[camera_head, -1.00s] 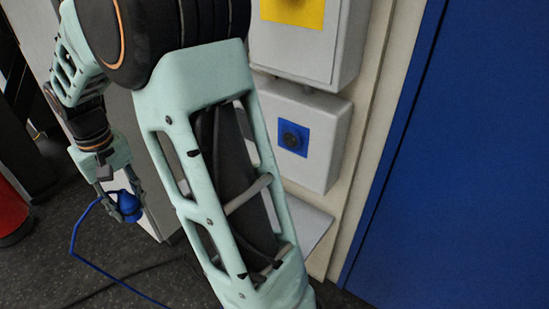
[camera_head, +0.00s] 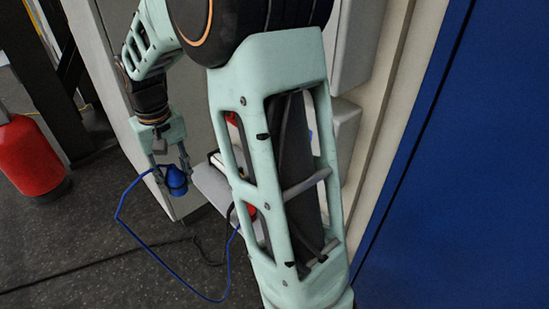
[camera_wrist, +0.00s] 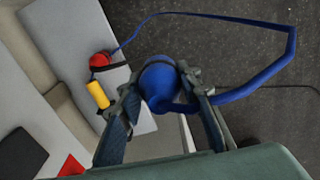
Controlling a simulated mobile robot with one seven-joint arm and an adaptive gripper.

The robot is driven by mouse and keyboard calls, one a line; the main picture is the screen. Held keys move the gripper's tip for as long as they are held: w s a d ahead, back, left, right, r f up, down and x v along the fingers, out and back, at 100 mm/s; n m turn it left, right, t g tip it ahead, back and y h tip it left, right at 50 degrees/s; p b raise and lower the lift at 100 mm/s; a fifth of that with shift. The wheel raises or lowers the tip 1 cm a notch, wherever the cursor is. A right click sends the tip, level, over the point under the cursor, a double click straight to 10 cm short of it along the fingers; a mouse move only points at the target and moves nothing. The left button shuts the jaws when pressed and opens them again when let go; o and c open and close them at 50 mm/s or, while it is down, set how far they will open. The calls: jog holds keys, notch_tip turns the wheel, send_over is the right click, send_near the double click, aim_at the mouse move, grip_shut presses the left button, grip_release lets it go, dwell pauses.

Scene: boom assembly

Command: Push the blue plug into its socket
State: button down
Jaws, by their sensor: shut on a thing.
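The blue plug (camera_head: 176,182) hangs in my gripper (camera_head: 171,172) at the left of the head view, clear of the floor and away from the wall boxes. In the wrist view the plug (camera_wrist: 160,84) sits between the two fingers, which are shut on it. Its blue cable (camera_head: 120,205) loops down to the floor and runs behind my arm. The socket's blue plate is almost wholly hidden behind my arm; at most a blue sliver shows beside the lower white box (camera_head: 345,130).
A grey shelf (camera_head: 211,187) stands right of my gripper. In the wrist view a red plug (camera_wrist: 100,59) and a yellow plug (camera_wrist: 97,94) lie on it. A red cylinder (camera_head: 30,155) stands at far left. A blue panel (camera_head: 460,180) fills the right. Open floor lies below the plug.

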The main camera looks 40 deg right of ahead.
jog(key=shift+s+d, duration=0.2)
jog(key=shift+d, duration=0.1)
jog(key=s+d+f+n+g+p, duration=0.1)
jog(key=s+d+f+n+g, duration=0.1)
jog(key=s+d+n+g, duration=0.3)
jog(key=s+d+f+n+g+h+p, duration=0.1)
jog(key=s+d+f+n, duration=0.1)
jog(key=n, duration=0.5)
jog(key=s+d+f+n+g+p, duration=0.1)
jog(key=s+d+f+n+g, duration=0.1)
jog(key=s+d+f+n, duration=0.3)
jog(key=w+d+r+n+t+h, duration=0.1)
jog(key=d+r+n+t+h, duration=0.1)
jog(key=n+h, duration=0.3)
jog(key=w+d+r+n+t+h+p, duration=0.1)
jog(key=d+r+n+t+h, duration=0.1)
jog(key=r+n+t+h, duration=0.2)
jog(key=w+d+r+n+t+h, duration=0.1)
jog(key=d+r+n+t+h, duration=0.1)
jog(key=n+h, duration=0.6)
notch_tip(320, 180, up, 3)
jog(key=shift+w+d+f+n+t+p, duration=0.25)
jog(key=shift+w+n+t+p, duration=0.1)
jog(key=shift+n+t, duration=0.35)
jog(key=shift+d, duration=0.1)
